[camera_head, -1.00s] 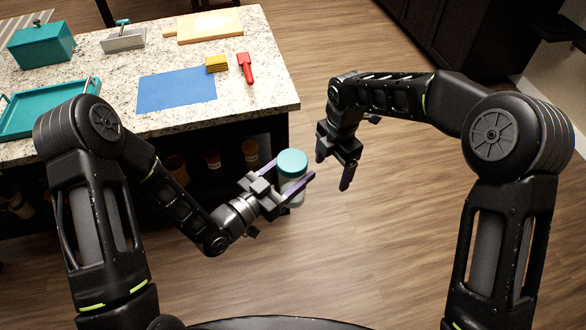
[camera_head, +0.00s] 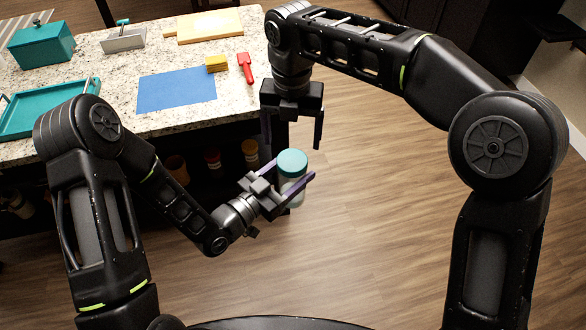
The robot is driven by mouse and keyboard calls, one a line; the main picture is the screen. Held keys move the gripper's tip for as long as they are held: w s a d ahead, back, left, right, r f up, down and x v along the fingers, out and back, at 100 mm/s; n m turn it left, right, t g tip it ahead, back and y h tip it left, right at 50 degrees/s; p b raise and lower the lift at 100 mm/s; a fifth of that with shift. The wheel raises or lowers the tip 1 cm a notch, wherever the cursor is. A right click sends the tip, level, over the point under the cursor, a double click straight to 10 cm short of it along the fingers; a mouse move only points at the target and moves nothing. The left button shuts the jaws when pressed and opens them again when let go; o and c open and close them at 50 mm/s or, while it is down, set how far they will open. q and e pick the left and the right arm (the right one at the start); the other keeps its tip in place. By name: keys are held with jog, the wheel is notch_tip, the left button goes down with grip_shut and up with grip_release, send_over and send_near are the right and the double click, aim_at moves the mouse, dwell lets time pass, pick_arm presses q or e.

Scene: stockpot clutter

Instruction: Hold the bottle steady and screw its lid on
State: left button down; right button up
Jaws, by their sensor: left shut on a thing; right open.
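The bottle (camera_head: 294,186) is pale and translucent, and my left gripper (camera_head: 292,178) is shut around its body. It is held in the air in front of the counter's right corner, roughly upright. The teal lid (camera_head: 292,162) sits on top of the bottle; I cannot tell how tightly it is seated. My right gripper (camera_head: 293,145) is open and empty, pointing down above and slightly behind the lid, its fingers spread to either side. It does not clearly touch the lid.
The granite counter (camera_head: 120,60) holds a blue mat (camera_head: 177,90), a yellow sponge (camera_head: 216,64), a red-handled tool (camera_head: 246,68), a teal tray (camera_head: 40,110), a teal box (camera_head: 41,46) and a wooden board (camera_head: 209,25). Jars stand on the shelf below. Wooden floor (camera_head: 400,220) lies open at right.

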aim_at(292, 160)
jog(key=shift+f, duration=4)
jog(key=shift+c, duration=0.4)
jog(key=c, duration=1.4)
jog(key=m, duration=0.3)
jog(key=o, duration=1.6)
jog(key=shift+c, duration=0.2)
jog(key=shift+r, duration=0.15)
